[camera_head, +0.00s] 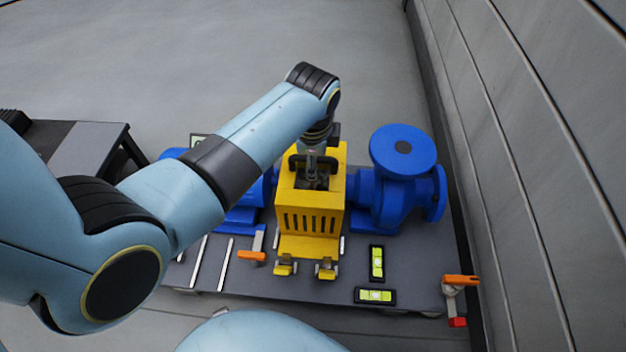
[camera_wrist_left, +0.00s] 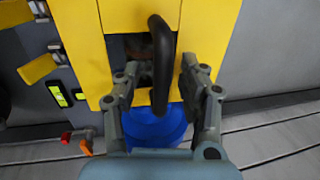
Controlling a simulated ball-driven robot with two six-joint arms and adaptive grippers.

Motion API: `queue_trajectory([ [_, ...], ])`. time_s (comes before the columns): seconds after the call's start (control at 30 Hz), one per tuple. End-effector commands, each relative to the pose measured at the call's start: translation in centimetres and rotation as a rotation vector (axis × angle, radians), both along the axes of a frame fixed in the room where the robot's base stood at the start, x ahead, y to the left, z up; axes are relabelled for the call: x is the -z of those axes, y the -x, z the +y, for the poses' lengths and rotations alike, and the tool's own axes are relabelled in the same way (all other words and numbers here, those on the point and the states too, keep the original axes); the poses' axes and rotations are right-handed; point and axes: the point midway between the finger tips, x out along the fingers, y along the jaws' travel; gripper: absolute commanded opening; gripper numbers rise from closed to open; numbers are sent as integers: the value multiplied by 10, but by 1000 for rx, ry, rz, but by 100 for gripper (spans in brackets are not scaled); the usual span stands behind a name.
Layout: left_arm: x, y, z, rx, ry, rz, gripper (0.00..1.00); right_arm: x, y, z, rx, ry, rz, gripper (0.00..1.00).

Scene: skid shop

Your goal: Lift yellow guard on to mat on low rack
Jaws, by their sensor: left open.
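The yellow guard (camera_head: 312,222), a slotted box-like cover, stands over the middle of the blue pump set on the grey skid plate. Its dark handle (camera_wrist_left: 160,65) is on its top. My left gripper (camera_head: 313,172) is over the guard's top. In the wrist view my left gripper (camera_wrist_left: 155,85) is open, with one finger on each side of the handle; I cannot tell whether they touch it. A low dark rack (camera_head: 45,138) with a grey surface, perhaps the mat (camera_head: 80,145), stands at the left, partly hidden by my arm. My right gripper is out of view.
The blue pump (camera_head: 402,180) is close on the guard's right. A grey wall (camera_head: 520,150) runs along the right. The floor behind is clear.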

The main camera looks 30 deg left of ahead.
Motion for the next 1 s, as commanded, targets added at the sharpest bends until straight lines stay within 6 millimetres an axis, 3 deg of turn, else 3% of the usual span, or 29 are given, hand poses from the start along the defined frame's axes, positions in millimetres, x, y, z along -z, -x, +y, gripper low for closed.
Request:
queue_trajectory([
  [0.17, -2, -1, 0, 0, 0, -2, 42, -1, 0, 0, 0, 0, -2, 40],
  [0.5, -2, -1, 0, 0, 0, -2, 0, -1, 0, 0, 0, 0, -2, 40],
  [1.0, -3, -2, 0, 0, 1, -6, 0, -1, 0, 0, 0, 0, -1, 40],
])
